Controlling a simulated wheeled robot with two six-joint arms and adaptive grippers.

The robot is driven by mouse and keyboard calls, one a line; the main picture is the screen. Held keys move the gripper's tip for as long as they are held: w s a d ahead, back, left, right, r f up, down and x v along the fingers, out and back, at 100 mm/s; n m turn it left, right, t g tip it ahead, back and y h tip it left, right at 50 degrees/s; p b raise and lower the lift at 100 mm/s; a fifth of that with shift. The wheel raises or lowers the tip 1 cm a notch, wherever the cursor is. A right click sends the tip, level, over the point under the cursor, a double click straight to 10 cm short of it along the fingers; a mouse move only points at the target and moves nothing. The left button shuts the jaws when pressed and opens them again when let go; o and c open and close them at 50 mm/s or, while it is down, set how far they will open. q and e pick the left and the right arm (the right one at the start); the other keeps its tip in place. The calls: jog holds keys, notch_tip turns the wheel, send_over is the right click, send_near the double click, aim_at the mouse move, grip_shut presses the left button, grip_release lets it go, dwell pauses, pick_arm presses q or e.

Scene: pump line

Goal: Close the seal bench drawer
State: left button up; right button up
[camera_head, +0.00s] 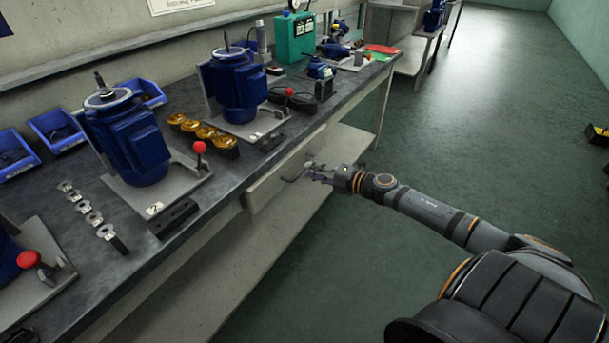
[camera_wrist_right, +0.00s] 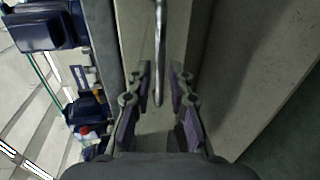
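The seal bench drawer (camera_head: 270,187) has a pale front under the dark bench top; I cannot tell clearly how far it stands out. Its metal bar handle (camera_head: 291,179) is on the front. My right gripper (camera_head: 316,173) is at the handle, in front of the drawer. In the right wrist view the handle (camera_wrist_right: 159,55) runs down from the top, its end in line with the gap between the fingers. The right gripper (camera_wrist_right: 158,100) is open there, with a gap on both sides of the bar; contact cannot be seen. My left gripper is not in view.
The bench top (camera_head: 240,170) bears blue pump motors (camera_head: 235,85), red-knobbed levers, yellow-brown parts (camera_head: 203,130) and blue bins (camera_head: 58,128). A lower shelf (camera_head: 200,290) lies below the drawer. The green floor (camera_head: 480,110) to the right is mostly clear.

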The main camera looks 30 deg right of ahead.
jog(key=shift+b+x, duration=0.3)
jog(key=shift+x, duration=1.5)
jog(key=shift+d, duration=0.1)
grip_shut()
